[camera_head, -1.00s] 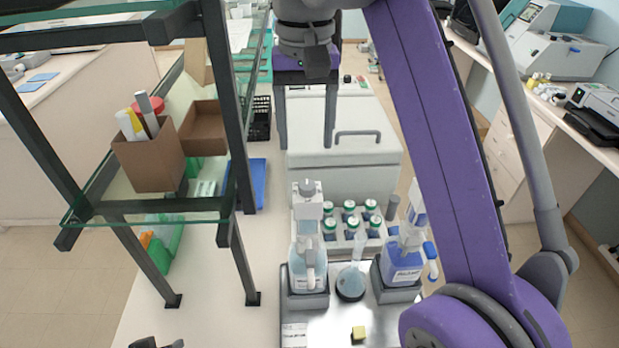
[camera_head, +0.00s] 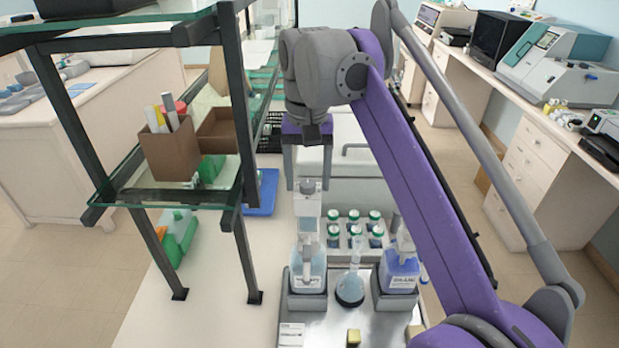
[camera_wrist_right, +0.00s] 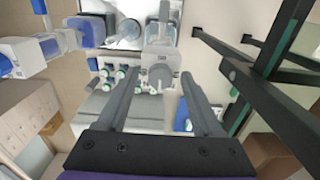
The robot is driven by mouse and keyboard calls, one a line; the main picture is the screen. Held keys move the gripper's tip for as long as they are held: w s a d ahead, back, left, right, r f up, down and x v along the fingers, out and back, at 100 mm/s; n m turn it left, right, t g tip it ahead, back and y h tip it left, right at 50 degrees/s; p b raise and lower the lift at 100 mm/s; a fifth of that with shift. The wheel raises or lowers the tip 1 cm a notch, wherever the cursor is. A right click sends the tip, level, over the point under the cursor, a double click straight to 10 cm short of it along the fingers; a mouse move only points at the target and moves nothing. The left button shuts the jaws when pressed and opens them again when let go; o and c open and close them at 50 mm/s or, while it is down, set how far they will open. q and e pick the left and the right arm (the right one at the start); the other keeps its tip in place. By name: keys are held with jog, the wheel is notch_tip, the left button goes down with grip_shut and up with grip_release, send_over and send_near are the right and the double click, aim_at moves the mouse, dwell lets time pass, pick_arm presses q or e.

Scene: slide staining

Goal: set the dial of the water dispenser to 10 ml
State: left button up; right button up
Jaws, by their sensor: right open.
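The water dispenser (camera_head: 309,268) is a bottle of pale liquid with a tall light-grey head, standing in a grey holder. Its dial (camera_head: 307,186) is a grey knob on top of the head; I cannot read its setting. My right gripper (camera_head: 309,189) points down above the dispenser, its fingers open on either side of the dial. In the right wrist view the dial (camera_wrist_right: 157,77) lies between the spread fingertips (camera_wrist_right: 159,79), with no clear contact. My left gripper is not in view.
A second dispenser bottle with blue liquid (camera_head: 402,275) and a flask (camera_head: 350,288) stand beside it on a metal tray (camera_head: 322,328). A rack of green-capped bottles (camera_head: 353,250) is behind. A glass shelf (camera_head: 160,197) on dark posts stands left.

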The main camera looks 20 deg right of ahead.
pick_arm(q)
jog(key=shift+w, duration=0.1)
pick_arm(e)
jog(key=shift+w, duration=0.1)
jog(key=shift+c, duration=1.2)
grip_shut()
